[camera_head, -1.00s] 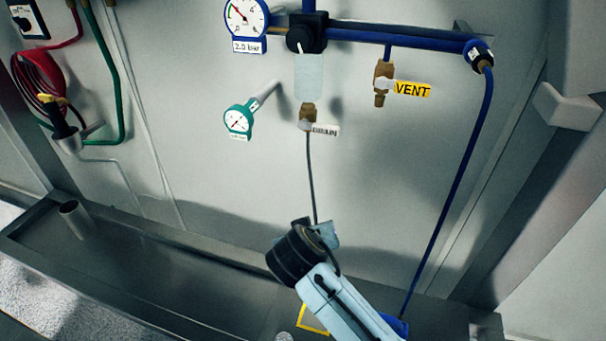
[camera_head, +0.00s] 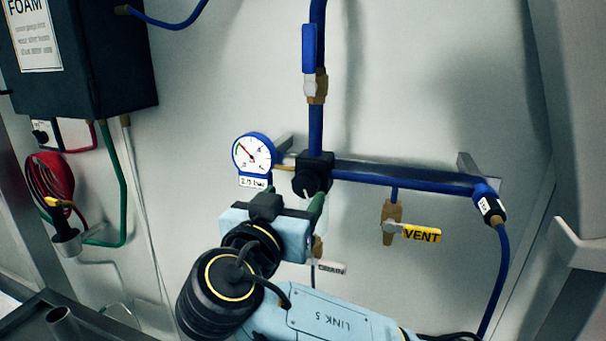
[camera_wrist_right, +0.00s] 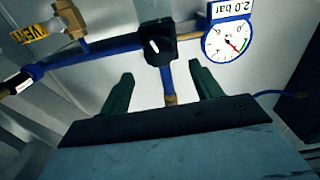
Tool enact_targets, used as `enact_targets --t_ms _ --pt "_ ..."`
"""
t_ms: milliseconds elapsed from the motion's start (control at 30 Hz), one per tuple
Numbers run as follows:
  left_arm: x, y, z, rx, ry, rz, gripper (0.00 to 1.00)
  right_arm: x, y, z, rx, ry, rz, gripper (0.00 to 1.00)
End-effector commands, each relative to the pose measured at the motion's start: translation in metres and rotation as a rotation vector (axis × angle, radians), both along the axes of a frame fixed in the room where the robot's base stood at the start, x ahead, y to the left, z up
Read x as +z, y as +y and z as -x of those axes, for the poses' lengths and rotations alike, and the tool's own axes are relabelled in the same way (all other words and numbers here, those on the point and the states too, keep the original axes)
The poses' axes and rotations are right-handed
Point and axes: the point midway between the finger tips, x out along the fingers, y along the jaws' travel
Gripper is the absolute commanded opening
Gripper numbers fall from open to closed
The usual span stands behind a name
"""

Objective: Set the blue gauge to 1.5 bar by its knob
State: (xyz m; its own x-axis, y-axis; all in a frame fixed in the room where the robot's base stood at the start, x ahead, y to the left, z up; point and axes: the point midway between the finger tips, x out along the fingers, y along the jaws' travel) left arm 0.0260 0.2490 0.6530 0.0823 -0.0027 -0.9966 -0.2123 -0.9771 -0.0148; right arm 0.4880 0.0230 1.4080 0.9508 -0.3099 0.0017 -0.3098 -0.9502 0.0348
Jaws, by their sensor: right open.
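The blue gauge (camera_head: 253,153) hangs on the wall with a white dial and a small label below it. It also shows in the right wrist view (camera_wrist_right: 228,43), where the picture is turned over and the label reads 2.0 bar. The black knob (camera_head: 311,179) with a white pointer mark sits right of the gauge on the blue pipe; it also shows in the right wrist view (camera_wrist_right: 154,46). My right gripper (camera_head: 292,203) is open and empty just below the knob. In the wrist view its green fingers (camera_wrist_right: 162,84) stand apart, the knob beyond them, untouched. My left gripper is not in view.
A blue pipe (camera_head: 400,180) runs right from the knob to a hose. A brass valve tagged VENT (camera_head: 392,222) hangs under it. A blue-handled valve (camera_head: 309,50) is above. A dark FOAM box (camera_head: 110,60) is at upper left. A steel trough lies at lower left.

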Motion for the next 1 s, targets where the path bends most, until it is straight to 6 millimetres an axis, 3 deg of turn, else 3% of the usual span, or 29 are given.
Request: enact_targets --t_ms 100,300,733,1000 --pt "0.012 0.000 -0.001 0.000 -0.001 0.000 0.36 0.003 -0.009 -0.024 -0.003 0.000 0.003 0.64" --pt "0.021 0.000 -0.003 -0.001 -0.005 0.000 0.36 0.002 -0.016 -0.050 0.000 0.001 0.002 0.64" --pt "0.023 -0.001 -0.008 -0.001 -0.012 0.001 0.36 -0.001 -0.019 -0.059 0.002 0.002 -0.001 0.64" --pt "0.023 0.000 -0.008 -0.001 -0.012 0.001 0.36 -0.001 -0.019 -0.058 0.001 0.002 -0.001 0.29"
